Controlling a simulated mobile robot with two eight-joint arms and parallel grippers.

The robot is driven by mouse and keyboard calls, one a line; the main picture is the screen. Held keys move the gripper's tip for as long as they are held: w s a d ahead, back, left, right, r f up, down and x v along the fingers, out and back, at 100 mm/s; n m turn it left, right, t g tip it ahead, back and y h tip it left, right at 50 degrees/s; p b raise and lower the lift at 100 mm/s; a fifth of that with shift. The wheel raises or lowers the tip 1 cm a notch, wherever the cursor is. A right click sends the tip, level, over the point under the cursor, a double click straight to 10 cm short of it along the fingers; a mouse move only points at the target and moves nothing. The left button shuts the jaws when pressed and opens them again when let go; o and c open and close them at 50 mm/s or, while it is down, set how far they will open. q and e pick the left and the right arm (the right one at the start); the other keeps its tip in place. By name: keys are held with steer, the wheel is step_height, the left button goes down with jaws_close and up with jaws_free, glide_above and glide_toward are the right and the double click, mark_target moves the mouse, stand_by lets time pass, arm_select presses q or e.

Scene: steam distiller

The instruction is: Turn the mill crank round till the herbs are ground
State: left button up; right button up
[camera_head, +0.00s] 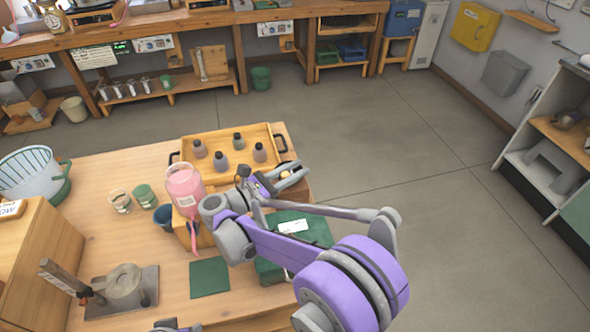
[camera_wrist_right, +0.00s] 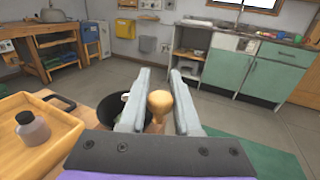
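A round wooden knob (camera_wrist_right: 160,103) on a short stem shows in the right wrist view; it looks like the mill's crank handle. My right gripper (camera_wrist_right: 159,75) is open, with one finger on each side of the knob and narrow gaps showing. A black bowl-like rim (camera_wrist_right: 112,108) lies behind the left finger and may be the mill's hopper. In the head view the right gripper (camera_head: 291,177) is over the table's right end, beside the wooden tray. My arm hides most of the mill there, and the herbs cannot be seen. A small grey part at the bottom edge may belong to my left arm.
The wooden tray (camera_head: 229,139) holds several dark-capped bottles. A pink flask (camera_head: 184,188), small cups (camera_head: 144,196) and a green mat (camera_head: 209,277) are near the arm. A press (camera_head: 123,285) stands at front left. Open floor lies right of the table.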

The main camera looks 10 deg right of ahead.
steer(key=o, duration=0.3)
steer(key=shift+o, duration=0.2)
step_height(320, 180, up, 10)
steer(key=p, duration=0.1)
stand_by(0.5)
